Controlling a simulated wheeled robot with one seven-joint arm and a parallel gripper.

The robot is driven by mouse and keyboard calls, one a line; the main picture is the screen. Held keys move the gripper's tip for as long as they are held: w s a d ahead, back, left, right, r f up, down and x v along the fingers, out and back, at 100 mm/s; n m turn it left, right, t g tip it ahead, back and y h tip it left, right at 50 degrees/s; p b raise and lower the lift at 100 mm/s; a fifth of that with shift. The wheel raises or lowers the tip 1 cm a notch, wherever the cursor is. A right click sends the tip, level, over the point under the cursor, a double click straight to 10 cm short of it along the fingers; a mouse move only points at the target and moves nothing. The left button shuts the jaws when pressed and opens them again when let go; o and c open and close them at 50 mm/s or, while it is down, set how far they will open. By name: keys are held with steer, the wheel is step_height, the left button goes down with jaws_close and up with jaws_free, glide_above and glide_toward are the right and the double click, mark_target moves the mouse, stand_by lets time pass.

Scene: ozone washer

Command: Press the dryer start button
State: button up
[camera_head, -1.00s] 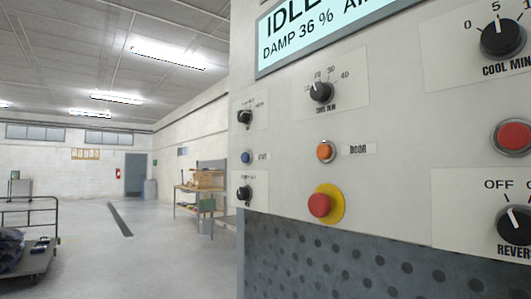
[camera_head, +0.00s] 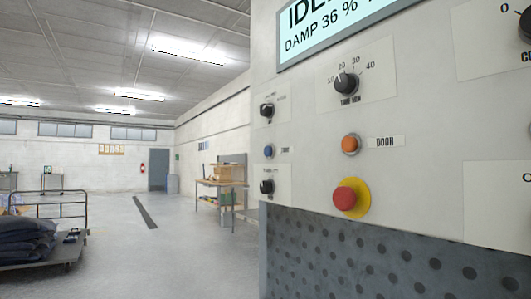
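The dryer's control panel (camera_head: 420,180) fills the right side of the head view, seen at a slant. A blue button (camera_head: 269,151) sits at its left edge with a small label beside it, too blurred to read surely. An orange button (camera_head: 351,144) is labelled DOOR. A red mushroom button (camera_head: 350,197) on a yellow disc is below it. The display (camera_head: 335,28) shows "DAMP 36 %" and part of a word starting "IDL". My gripper is not in view.
Black knobs, including a numbered one (camera_head: 345,83), stick out from the panel. A dark perforated plate (camera_head: 370,258) is below. The floor (camera_head: 165,250) to the left is open. A cart with dark bags (camera_head: 30,242) stands far left, and a workbench (camera_head: 222,188) stands behind.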

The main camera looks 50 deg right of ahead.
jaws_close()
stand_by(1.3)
